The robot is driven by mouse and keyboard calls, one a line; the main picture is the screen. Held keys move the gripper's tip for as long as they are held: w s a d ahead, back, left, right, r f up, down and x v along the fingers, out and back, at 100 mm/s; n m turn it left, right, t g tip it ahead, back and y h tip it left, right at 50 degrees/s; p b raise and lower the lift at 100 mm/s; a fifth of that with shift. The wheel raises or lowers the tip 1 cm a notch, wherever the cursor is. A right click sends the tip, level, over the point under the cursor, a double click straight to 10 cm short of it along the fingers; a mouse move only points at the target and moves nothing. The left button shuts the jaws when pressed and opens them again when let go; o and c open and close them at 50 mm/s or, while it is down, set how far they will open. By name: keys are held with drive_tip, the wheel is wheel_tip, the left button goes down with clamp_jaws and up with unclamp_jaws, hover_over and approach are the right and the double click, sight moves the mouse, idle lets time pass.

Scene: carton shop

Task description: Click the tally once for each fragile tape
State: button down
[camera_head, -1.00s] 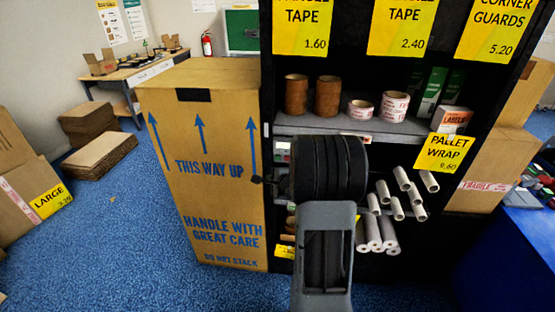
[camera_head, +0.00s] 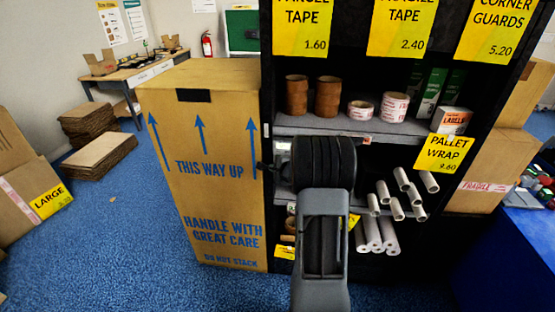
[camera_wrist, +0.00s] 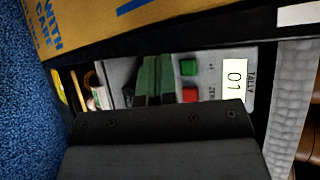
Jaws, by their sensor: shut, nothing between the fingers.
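The tally (camera_wrist: 215,75) is a grey panel in the wrist view, with a green button marked +1, a red button below it marked ZERO, and a display that seems to read 01. My gripper (camera_wrist: 157,62) is shut and empty, its tips just left of the buttons; I cannot tell if they touch the panel. In the head view my wrist hides most of the tally. Fragile tape, white with red print, stands on the shelf as a shorter left pile (camera_head: 360,111) and a taller right pile (camera_head: 394,107); the exact roll count is unclear.
Brown tape rolls (camera_head: 327,96) stand left of the fragile tape. A labels box (camera_head: 452,121) is at the right. White tubes (camera_head: 374,234) lie on the lower shelf. A tall carton (camera_head: 205,130) stands against the rack's left side.

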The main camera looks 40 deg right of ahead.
drive_tip(key=shift+w+d+p, duration=0.65)
drive_tip(key=shift+w+d, duration=0.05)
drive_tip(key=shift+w, duration=0.05)
drive_tip(key=shift+w+d+r+p, duration=0.15)
drive_tip(key=shift+w+d+p, duration=0.05)
drive_tip(key=shift+p, duration=0.4)
idle(1.4)
drive_tip(key=shift+w+d+p, duration=0.4)
drive_tip(key=shift+w+p, duration=0.05)
drive_tip(key=shift+p, duration=0.35)
idle(1.0)
drive_tip(key=shift+s+a, duration=0.1)
drive_tip(key=shift+s, duration=0.05)
drive_tip(key=shift+s+a, duration=0.5)
idle(0.4)
drive_tip(key=shift+s+a+p, duration=0.45)
drive_tip(key=shift+s+a, duration=1.25)
drive_tip(key=shift+s, duration=0.1)
idle(0.6)
